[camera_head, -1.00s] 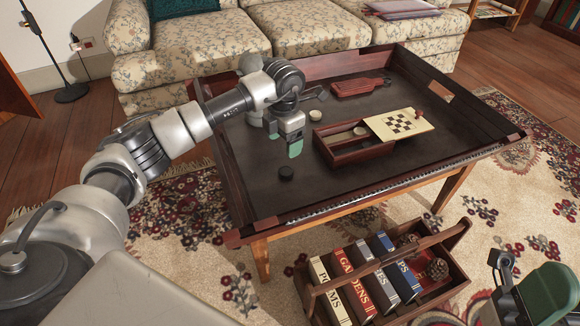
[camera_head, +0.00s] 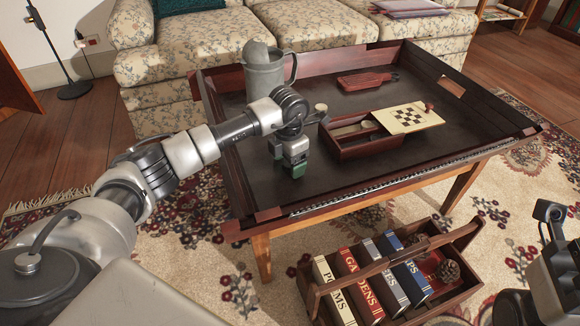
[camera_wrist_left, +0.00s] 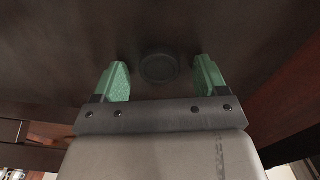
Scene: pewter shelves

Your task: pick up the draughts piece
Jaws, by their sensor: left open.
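The dark draughts piece (camera_wrist_left: 159,67) is a round disc lying flat on the dark tray table. In the left wrist view it sits between and slightly beyond the two green fingertips of my left gripper (camera_wrist_left: 160,80), with a gap on each side. In the head view my left gripper (camera_head: 293,168) points down low over the table and hides the dark piece. It is open and holds nothing. Part of my right arm and its gripper (camera_head: 552,250) shows at the lower right edge; its jaws cannot be made out.
A wooden box (camera_head: 368,148) with a checkered board (camera_head: 407,117) on it stands right of the left gripper. A pewter tankard (camera_head: 263,75) stands behind my arm. The tray table has a raised rim (camera_head: 226,150). A book caddy (camera_head: 455,290) is on the rug.

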